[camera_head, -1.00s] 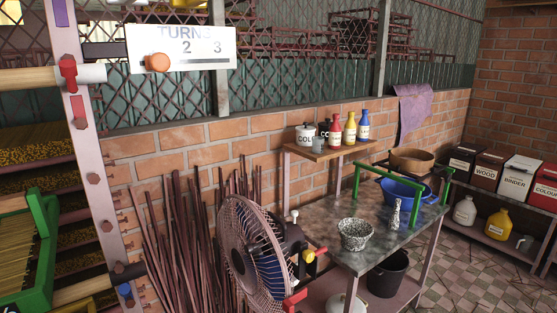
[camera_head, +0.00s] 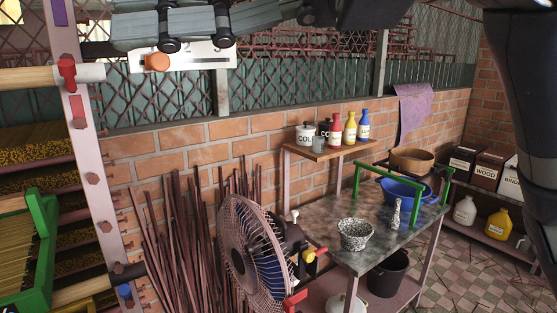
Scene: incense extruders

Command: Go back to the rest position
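A dark, grey-fingered gripper, seemingly my right one (camera_head: 130,30), reaches across the top of the head view, its fingers pointing left. It is close to the camera and partly cut off by the top edge. It overlaps the upper part of the white turns sign (camera_head: 190,62). I cannot tell whether it is open or shut, and no held object shows. A dark arm link of mine fills the right edge. My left gripper is not in view.
A fan (camera_head: 252,250) stands by bundled sticks (camera_head: 185,230). A metal table (camera_head: 330,215) holds a speckled bowl (camera_head: 355,235) and a blue basin (camera_head: 400,190). Bottles stand on a wooden shelf (camera_head: 325,153). Labelled boxes (camera_head: 488,169) stand at right. A post (camera_head: 92,180) rises at left.

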